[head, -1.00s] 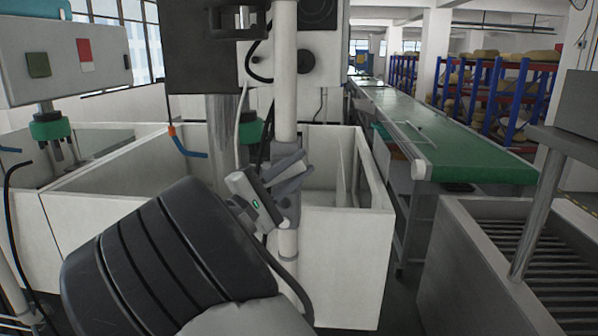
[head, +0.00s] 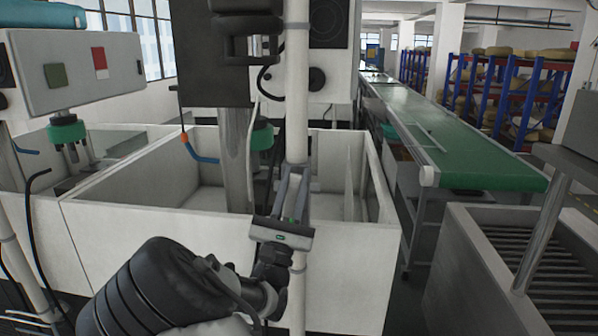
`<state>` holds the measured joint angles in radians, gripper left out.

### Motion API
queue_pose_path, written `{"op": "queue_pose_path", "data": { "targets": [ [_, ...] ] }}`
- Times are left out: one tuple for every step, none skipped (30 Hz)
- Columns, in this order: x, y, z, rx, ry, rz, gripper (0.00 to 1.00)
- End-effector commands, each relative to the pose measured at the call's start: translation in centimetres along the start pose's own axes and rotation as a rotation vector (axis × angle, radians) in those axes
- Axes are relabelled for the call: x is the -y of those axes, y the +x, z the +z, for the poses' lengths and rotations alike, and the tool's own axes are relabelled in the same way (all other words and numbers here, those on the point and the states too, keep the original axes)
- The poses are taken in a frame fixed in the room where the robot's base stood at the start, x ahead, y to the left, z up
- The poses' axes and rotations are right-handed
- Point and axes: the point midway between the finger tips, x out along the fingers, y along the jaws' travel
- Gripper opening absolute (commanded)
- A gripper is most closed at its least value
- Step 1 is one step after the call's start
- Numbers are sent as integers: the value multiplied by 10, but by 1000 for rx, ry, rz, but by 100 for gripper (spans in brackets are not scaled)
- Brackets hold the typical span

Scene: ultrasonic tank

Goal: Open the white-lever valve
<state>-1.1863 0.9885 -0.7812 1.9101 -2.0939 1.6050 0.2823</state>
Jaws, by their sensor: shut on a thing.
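A white vertical pipe (head: 297,105) stands in front of the white tank. My gripper (head: 292,182) is at this pipe, its fingers pointing up and away along it. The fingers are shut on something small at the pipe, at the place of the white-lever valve. The lever itself is mostly hidden by the fingers and hard to tell from the white pipe. My dark arm links reach in from the bottom of the head view.
The open white tank (head: 349,262) lies behind the pipe, with a grey column (head: 236,150) in it. A control box (head: 75,72) stands at left. A green conveyor (head: 455,150) and a metal roller bench (head: 475,290) are at right.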

Motion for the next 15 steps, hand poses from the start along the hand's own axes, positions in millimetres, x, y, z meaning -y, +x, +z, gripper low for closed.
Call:
{"op": "queue_pose_path", "data": {
  "targets": [
    [-2, 2, 2, -3, -27, 25, 0],
    [-3, 1, 1, -2, -40, 38, 0],
    [-3, 1, 1, -2, -56, 54, 0],
    [-4, 1, 1, -2, -67, 65, 0],
    [-4, 1, 1, -3, -78, 76, 0],
    [-5, 1, 0, -3, -90, 88, 0],
    [-5, 0, 0, -2, -98, 96, 0],
    [-6, 0, 0, -2, -106, 104, 0],
    [-6, 0, 0, -2, -115, 113, 0],
    [-7, 0, 0, -2, -121, 120, 0],
    [-7, 0, 0, -2, -126, 125, 0],
    [-7, -1, -1, -2, -132, 131, 0],
    [-8, -1, -1, -2, -136, 135, 0],
    [-8, -1, -1, -2, -139, 138, 0],
    [-8, -1, -1, -1, -142, 141, 0]
  ]
}}
